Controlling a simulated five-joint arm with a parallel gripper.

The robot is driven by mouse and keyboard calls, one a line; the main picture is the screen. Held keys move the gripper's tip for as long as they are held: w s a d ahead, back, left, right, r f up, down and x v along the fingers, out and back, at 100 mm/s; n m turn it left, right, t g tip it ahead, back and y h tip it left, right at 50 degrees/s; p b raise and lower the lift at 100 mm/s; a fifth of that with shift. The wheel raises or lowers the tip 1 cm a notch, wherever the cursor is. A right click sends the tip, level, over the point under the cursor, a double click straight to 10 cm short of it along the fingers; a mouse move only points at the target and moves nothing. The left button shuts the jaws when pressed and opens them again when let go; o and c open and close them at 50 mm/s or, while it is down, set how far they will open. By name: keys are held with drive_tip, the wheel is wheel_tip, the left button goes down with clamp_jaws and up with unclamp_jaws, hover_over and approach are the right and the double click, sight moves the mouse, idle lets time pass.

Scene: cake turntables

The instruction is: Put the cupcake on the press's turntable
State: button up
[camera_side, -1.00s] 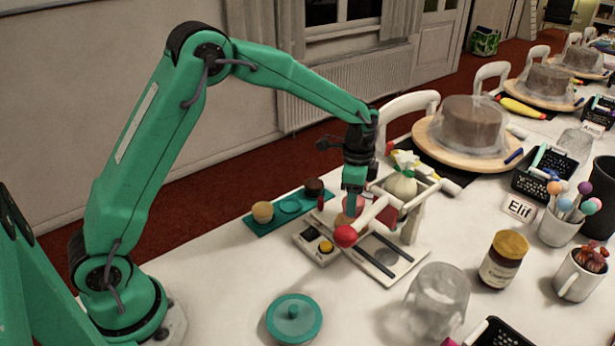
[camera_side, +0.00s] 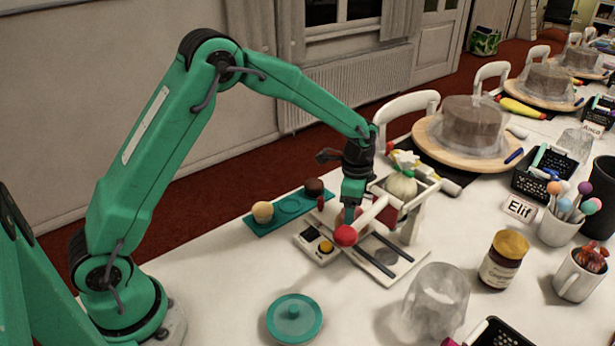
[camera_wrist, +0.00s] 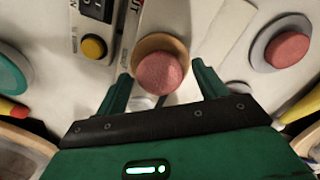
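The cupcake (camera_wrist: 162,73) has a pink top and a tan body. In the wrist view it fills the space between my fingers. My gripper (camera_wrist: 163,72) looks shut on it, with a fingertip against each side. In the side view my gripper (camera_side: 350,209) is low at the press, behind the red lever knob (camera_side: 345,236), and the cupcake is hidden there. The press (camera_side: 412,225) has a white frame and dark rails.
A control panel with a yellow button (camera_side: 326,247) sits beside the press. A teal tray (camera_side: 258,229) behind holds a yellow (camera_side: 262,211) and a brown (camera_side: 314,186) cupcake around an empty middle place. A teal lid (camera_side: 294,318), clear glass (camera_side: 437,300) and jar (camera_side: 503,260) stand in front.

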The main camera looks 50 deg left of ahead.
drive_tip(key=shift+r, duration=0.1)
wheel_tip(320, 180, up, 12)
idle(0.9)
drive_tip(key=shift+s+r, duration=0.1)
drive_tip(key=shift+r, duration=0.05)
idle(0.3)
drive_tip(key=s+a+r+n+t, duration=0.35)
drive_tip(key=s+r+n, duration=0.4)
drive_tip(key=s, duration=0.65)
drive_tip(key=s+a+n+t, duration=0.2)
drive_tip(key=s+n, duration=0.1)
drive_tip(key=s, duration=1.1)
drive_tip(key=shift+f+n, duration=0.25)
drive_tip(key=shift+n, duration=0.1)
